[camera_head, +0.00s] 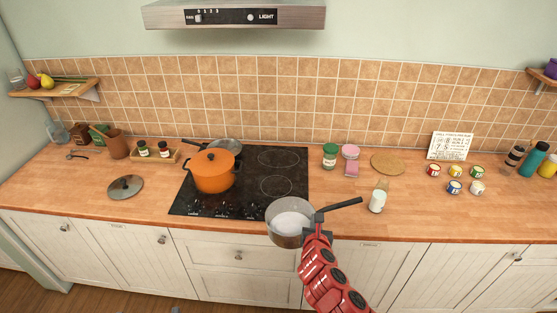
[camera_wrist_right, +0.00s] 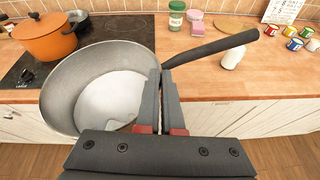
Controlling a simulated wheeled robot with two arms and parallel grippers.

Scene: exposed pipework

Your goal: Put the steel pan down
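The steel pan (camera_head: 290,218) is a grey pan with a pale inner bottom and a long black handle. It is at the counter's front edge, just right of the hob's front corner, and seems held in the air. My right gripper (camera_head: 318,230) is shut on it where the handle meets the rim. In the right wrist view the fingers (camera_wrist_right: 161,82) close at the pan's right side, and the pan (camera_wrist_right: 75,75) looks roughly level. The handle points right over the counter. My left gripper is not in view.
An orange pot (camera_head: 213,172) and another pan (camera_head: 226,146) stand on the black hob (camera_head: 265,200), whose right side is clear. A small bottle (camera_head: 378,200) stands near the handle. A lid (camera_head: 125,187) lies left. Bare counter (camera_head: 420,215) extends right.

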